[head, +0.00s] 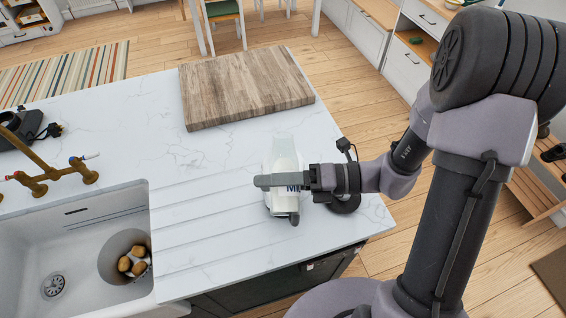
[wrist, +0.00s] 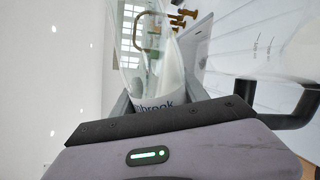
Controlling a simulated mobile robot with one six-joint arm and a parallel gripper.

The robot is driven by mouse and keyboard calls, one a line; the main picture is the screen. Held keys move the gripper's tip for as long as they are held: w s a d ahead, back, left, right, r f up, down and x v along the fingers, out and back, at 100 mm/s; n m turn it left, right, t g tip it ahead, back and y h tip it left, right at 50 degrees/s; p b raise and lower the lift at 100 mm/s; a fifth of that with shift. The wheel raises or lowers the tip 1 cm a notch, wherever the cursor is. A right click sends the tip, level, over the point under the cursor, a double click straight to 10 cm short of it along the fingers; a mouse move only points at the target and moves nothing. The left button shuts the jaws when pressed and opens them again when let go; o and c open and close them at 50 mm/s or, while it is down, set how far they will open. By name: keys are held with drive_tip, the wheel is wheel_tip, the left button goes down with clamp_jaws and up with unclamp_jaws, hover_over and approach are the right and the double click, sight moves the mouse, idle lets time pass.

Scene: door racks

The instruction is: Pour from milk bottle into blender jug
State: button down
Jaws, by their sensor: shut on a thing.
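My gripper (head: 268,181) is shut around the middle of the milk bottle (head: 285,151), above the right part of the white counter. The bottle is clear at its top, with white lower down and a dark blue-lettered label; in the wrist view (wrist: 165,70) the clear part and the white contents show above the label. I cannot tell how far it is tilted. A dark round part (head: 345,203) shows on the counter just right of the bottle, partly behind my gripper. A black curved handle (wrist: 297,108) is at the right in the wrist view. I cannot clearly make out the blender jug.
A wooden board (head: 245,88) lies at the back of the counter (head: 190,225). A sink (head: 30,240) at the left holds a bowl (head: 112,262) with several brown round items. A brass tap (head: 45,180) and a dark appliance (head: 40,128) stand behind it. The counter ends close on the right.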

drive_tip(key=shift+s+m, duration=0.1)
drive_tip(key=shift+m, duration=0.3)
idle(0.8)
drive_tip(key=shift+s+f+m+g+p, duration=0.3)
drive_tip(key=shift+f+m+p, duration=0.4)
drive_tip(key=shift+p, duration=0.15)
idle(1.8)
idle(1.0)
